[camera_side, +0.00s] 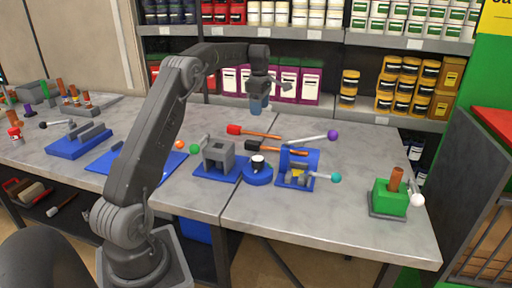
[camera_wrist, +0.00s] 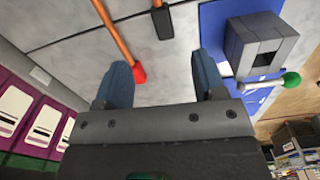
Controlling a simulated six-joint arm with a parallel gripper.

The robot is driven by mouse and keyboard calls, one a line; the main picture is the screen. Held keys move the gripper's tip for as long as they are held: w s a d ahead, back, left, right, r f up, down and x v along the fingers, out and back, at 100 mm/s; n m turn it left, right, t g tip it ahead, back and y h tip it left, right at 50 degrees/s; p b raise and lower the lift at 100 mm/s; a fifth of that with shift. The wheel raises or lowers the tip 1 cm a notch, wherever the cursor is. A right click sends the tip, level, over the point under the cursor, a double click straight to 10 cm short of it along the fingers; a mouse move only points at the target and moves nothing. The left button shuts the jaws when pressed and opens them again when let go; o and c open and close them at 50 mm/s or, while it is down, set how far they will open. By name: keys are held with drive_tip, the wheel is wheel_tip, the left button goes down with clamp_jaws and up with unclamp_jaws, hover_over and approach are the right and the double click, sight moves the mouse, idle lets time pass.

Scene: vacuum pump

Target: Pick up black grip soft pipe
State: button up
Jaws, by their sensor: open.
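The black grip soft pipe is a copper-coloured rod with a black grip (camera_side: 254,147). It lies on the grey table in the side view, its rod (camera_side: 290,152) pointing right. In the wrist view its black grip (camera_wrist: 162,23) is at the top middle, and most of the rod is cut off. My gripper (camera_side: 257,105) is above the back part of the table, apart from the pipe. In the wrist view the gripper's (camera_wrist: 162,75) two blue fingers are spread, with nothing held between them.
A similar pipe with a red grip (camera_side: 235,130) lies just behind; its red end (camera_wrist: 139,73) is near the left finger. A grey block fixture (camera_side: 218,158), a round blue holder (camera_side: 258,172) and a blue pump body (camera_side: 299,165) stand in front. A purple-knobbed lever (camera_side: 315,138) is right.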

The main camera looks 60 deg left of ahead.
sight(256, 142)
drive_tip(key=shift+n, duration=0.5)
drive_tip(key=f, duration=0.3)
drive_tip(key=a+f, duration=0.1)
drive_tip(key=f, duration=0.6)
drive_tip(key=shift+s+a, duration=0.1)
drive_tip(key=shift+a, duration=0.2)
drive_tip(key=shift+s+d+f, duration=0.1)
drive_tip(key=shift+s+f, duration=0.05)
drive_tip(key=shift+f, duration=1.1)
drive_tip(key=shift+s+d+f, duration=0.1)
drive_tip(key=shift+s+f, duration=0.05)
drive_tip(key=shift+f, duration=1.1)
clamp_jaws()
drive_tip(key=shift+r, duration=0.1)
